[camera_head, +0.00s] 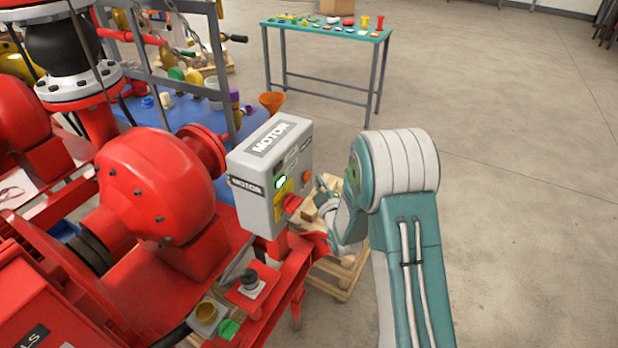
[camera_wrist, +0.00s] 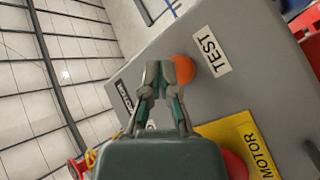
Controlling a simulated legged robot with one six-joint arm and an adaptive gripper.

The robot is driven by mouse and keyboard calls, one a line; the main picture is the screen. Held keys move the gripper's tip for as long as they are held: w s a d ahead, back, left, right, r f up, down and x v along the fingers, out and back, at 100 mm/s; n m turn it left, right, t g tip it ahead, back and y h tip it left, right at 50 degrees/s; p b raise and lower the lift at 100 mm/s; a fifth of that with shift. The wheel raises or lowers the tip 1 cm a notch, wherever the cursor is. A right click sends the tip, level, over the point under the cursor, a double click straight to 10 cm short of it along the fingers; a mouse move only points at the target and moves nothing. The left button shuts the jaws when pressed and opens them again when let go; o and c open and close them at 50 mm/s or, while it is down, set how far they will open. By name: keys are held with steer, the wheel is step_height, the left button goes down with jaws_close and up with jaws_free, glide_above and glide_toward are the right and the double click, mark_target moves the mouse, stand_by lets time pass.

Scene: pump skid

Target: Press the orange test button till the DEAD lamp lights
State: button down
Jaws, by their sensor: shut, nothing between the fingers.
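The grey MOTOR box (camera_head: 251,196) stands on the red skid. Its orange test button (camera_head: 306,176) is on the side facing my arm. In the wrist view the orange button (camera_wrist: 187,70) sits beside the TEST label, partly hidden by my fingertips. My gripper (camera_wrist: 160,72) is shut and empty, its tips in front of the button's left part; I cannot tell whether they touch it. In the head view my gripper (camera_head: 326,190) is close to the box's right side. A green light (camera_head: 281,182) glows on the box; I cannot read a DEAD lamp.
A red knob (camera_head: 292,203) and a yellow MOTOR label (camera_wrist: 236,138) are below the button. A black push button (camera_head: 249,278) stands on the skid in front. Wooden pallets (camera_head: 342,268) lie below my gripper. The floor to the right is clear.

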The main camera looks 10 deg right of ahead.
steer(key=s+d, duration=0.1)
steer(key=d, duration=0.1)
steer(key=s+d, duration=0.2)
stand_by(0.6)
stand_by(0.6)
steer(key=s+r+m+g+h, duration=0.3)
steer(key=s+r+m+g, duration=0.45)
steer(key=r, duration=0.65)
steer(key=s+r+m+g, duration=0.1)
steer(key=s+m+g, duration=0.1)
steer(key=s, duration=1.1)
steer(key=s+a+r+m+g, duration=0.1)
steer(key=s+r+m+g, duration=0.1)
steer(key=s, duration=1.2)
steer(key=shift+s+a+r+g, duration=0.15)
steer(key=shift+a+g, duration=0.1)
steer(key=shift+g, duration=0.5)
